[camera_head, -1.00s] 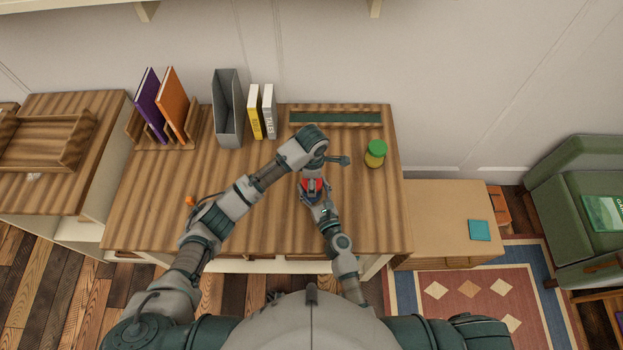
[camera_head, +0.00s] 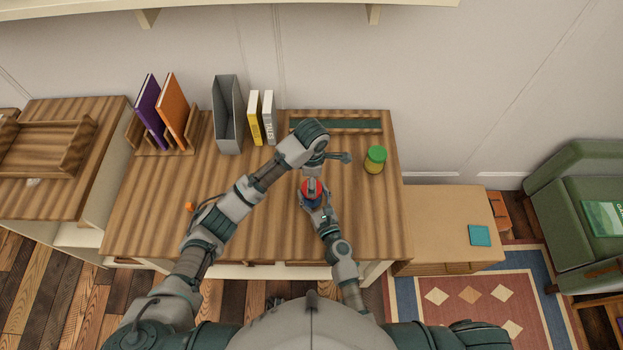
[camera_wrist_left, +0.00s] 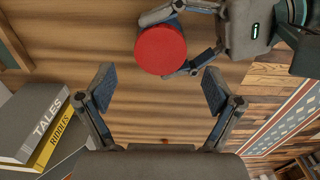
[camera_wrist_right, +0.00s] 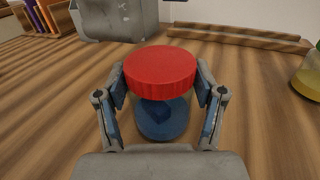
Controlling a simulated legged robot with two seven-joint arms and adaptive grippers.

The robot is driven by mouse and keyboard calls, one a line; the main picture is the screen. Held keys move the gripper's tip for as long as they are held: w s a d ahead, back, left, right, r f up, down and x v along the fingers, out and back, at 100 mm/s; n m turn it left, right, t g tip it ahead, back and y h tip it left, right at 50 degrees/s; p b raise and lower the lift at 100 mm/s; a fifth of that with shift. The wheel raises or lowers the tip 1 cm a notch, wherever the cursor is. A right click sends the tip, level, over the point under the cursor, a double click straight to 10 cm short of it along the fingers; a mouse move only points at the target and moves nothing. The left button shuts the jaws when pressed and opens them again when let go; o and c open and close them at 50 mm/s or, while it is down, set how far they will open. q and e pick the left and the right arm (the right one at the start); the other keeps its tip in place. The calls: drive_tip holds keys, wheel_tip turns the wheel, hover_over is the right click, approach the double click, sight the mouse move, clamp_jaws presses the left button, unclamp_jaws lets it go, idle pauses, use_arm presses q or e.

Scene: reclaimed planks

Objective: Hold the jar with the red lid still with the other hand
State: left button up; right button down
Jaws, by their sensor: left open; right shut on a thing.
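The jar with the red lid (camera_head: 312,188) stands upright on the desk (camera_head: 260,225), and its lid faces up. In the right wrist view its blue body (camera_wrist_right: 163,120) shows below the red lid (camera_wrist_right: 160,73). My right gripper (camera_wrist_right: 160,98) is shut on the jar, one finger on each side, below the lid. My left gripper (camera_wrist_left: 160,88) is open and empty. It hangs above the desk near the jar, pointing down, and the lid (camera_wrist_left: 161,50) shows just beyond its fingertips. In the head view the left wrist hides part of the left gripper.
A jar with a green lid (camera_head: 375,160) stands to the right. A long tray (camera_head: 340,123) lies at the back. Two books (camera_head: 261,118), a grey file holder (camera_head: 227,115) and a book rack (camera_head: 160,140) stand at the back left. A small orange object (camera_head: 190,207) lies front left.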

use_arm(q)
drive_tip(key=shift+o, duration=0.6)
use_arm(e)
drive_tip(key=shift+f, duration=0.15)
use_arm(q)
wheel_tip(320, 180, up, 12)
drive_tip(key=shift+f, duration=0.1)
use_arm(e)
drive_tip(key=shift+c, duration=0.2)
unclamp_jaws()
drive_tip(key=v, duration=1.2)
